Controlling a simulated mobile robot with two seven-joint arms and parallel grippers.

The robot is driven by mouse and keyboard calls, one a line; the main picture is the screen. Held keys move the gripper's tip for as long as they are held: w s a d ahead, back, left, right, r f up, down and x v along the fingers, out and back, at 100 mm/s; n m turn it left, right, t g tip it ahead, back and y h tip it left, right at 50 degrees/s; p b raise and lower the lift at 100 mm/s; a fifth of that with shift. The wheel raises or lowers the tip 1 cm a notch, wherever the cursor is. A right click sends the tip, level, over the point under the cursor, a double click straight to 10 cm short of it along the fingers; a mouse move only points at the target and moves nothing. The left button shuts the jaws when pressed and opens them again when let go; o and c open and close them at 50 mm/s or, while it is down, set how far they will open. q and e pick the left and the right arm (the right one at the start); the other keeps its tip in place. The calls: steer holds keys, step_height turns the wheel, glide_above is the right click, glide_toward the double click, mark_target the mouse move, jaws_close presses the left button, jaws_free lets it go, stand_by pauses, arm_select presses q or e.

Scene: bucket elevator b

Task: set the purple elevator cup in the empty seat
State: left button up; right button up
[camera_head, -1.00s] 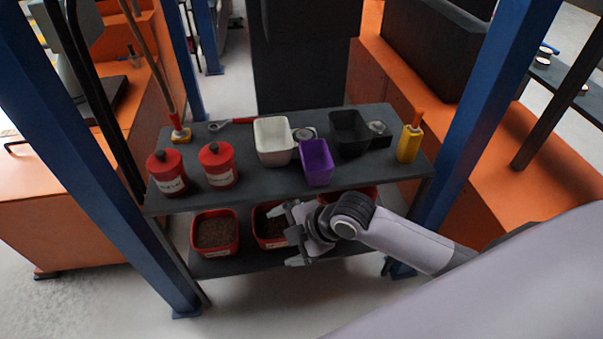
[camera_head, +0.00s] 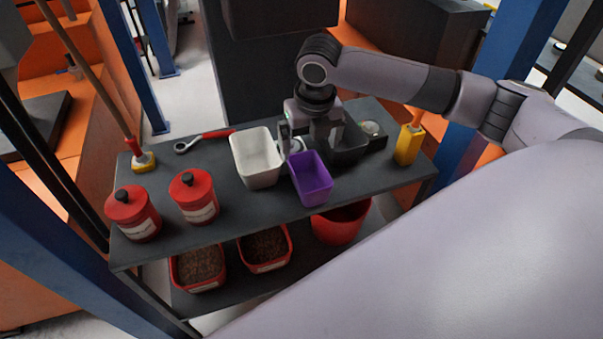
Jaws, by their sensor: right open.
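The purple elevator cup (camera_head: 313,185) stands on the top shelf of the dark rack, near the front edge, its open mouth facing up and empty. My right gripper (camera_head: 311,145) points down from above, just behind the cup's rear rim. Its jaws are spread and hold nothing. From this angle I cannot tell whether the fingers touch the cup. My left gripper is not in view. No empty seat can be made out in this view.
A white cup (camera_head: 257,160) stands close left of the purple one; a black cup (camera_head: 350,148) sits behind right, partly hidden by my gripper. Red bins (camera_head: 341,226) are below.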

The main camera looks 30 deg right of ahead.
steer(key=f, duration=0.5)
steer(key=shift+s+f+b, duration=0.2)
steer(key=shift+f+b, duration=0.15)
steer(key=shift+b, duration=0.05)
steer(key=shift+w+d+f, duration=0.1)
steer(key=shift+f, duration=0.35)
steer(key=shift+f+p, duration=0.2)
steer(key=shift+p, duration=0.25)
jaws_close()
